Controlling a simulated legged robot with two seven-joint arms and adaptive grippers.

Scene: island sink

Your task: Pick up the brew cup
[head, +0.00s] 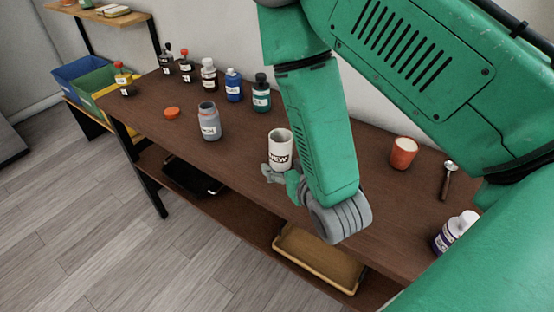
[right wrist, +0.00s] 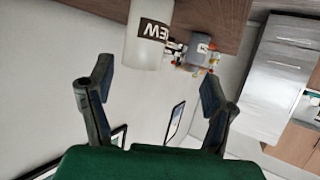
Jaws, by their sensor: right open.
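The brew cup (head: 280,150) is a white cylinder with a dark label. It stands upright on the brown table near its front edge. It also shows in the right wrist view (right wrist: 146,40), upside down in the picture, with part of its label readable. My right gripper (head: 277,174) is at the near side of the cup, low by the table edge, and my arm hides part of it. In the right wrist view its two fingers (right wrist: 155,82) are spread apart with nothing between them, and the cup is beyond the fingertips. My left gripper is not in view.
A grey open jar (head: 209,122) and an orange lid (head: 172,113) stand left of the cup. Several bottles line the back. An orange cup (head: 403,153), a scoop (head: 447,180) and a white bottle (head: 456,232) are at the right. A tray (head: 320,263) sits on the lower shelf.

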